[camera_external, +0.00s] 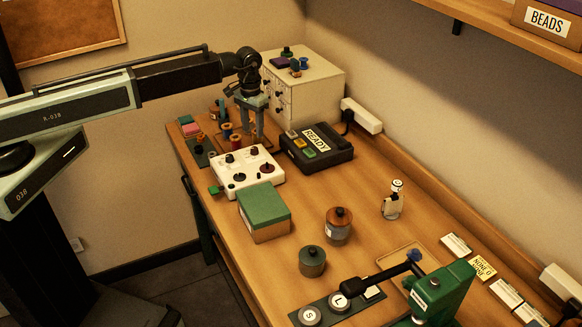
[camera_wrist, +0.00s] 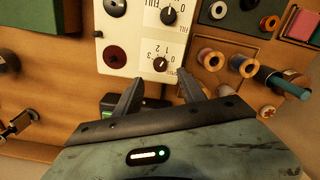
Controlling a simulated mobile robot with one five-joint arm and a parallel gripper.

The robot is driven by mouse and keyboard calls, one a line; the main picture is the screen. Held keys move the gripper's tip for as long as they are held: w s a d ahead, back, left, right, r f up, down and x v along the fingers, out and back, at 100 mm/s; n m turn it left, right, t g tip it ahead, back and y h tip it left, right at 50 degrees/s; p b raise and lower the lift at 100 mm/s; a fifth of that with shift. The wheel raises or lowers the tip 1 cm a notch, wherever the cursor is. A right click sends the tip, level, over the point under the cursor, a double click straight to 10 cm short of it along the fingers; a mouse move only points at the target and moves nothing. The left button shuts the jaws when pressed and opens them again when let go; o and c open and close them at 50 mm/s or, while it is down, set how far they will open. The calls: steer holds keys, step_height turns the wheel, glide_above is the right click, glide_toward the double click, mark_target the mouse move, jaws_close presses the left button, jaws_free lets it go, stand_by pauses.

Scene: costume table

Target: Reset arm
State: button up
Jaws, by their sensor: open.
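My gripper (camera_external: 252,125) hangs from my arm at the far left part of the table, pointing down above the area between the white control panel and the drawer cabinet. In the wrist view my gripper (camera_wrist: 157,90) shows its two fingers apart with nothing held between them. The cream panel with dark knobs (camera_wrist: 153,40) lies beyond the fingertips in that view. It also shows in the external view (camera_external: 262,163). My arm reaches in from the left.
Thread spools (camera_wrist: 225,62) stand beside the panel. A white drawer cabinet (camera_external: 315,95) and a black READY box (camera_external: 340,155) are behind. A green-lidded box (camera_external: 262,205), lidded jars (camera_external: 338,225) and a green press (camera_external: 445,290) stand nearer.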

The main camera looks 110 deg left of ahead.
stand_by(0.3)
steer(key=shift+w+d, duration=0.15)
steer(key=w+d+f+m+b, duration=0.1)
steer(key=w+d, duration=0.2)
steer(key=d, duration=0.5)
steer(key=w+d+f+m+b, duration=0.1)
steer(key=w+d, duration=0.3)
steer(key=d, duration=0.5)
steer(key=w+d+f+m+b, duration=0.1)
steer(key=w+d, duration=0.3)
steer(key=d, duration=0.5)
steer(key=shift+w+f+m+b, duration=0.1)
steer(key=shift+f+m+b, duration=0.35)
steer(key=shift+m, duration=0.45)
steer(key=s+d+f+m+b, duration=0.1)
steer(key=s+d+m, duration=0.1)
steer(key=d, duration=0.7)
steer(key=s+d+f+m+b, duration=0.1)
steer(key=d+m, duration=0.1)
steer(key=d, duration=0.8)
steer(key=s+d+m, duration=0.4)
steer(key=s+d, duration=0.3)
steer(key=s, duration=0.1)
steer(key=shift+f+m+b, duration=0.15)
steer(key=shift+m+b, duration=0.2)
steer(key=shift+m, duration=0.05)
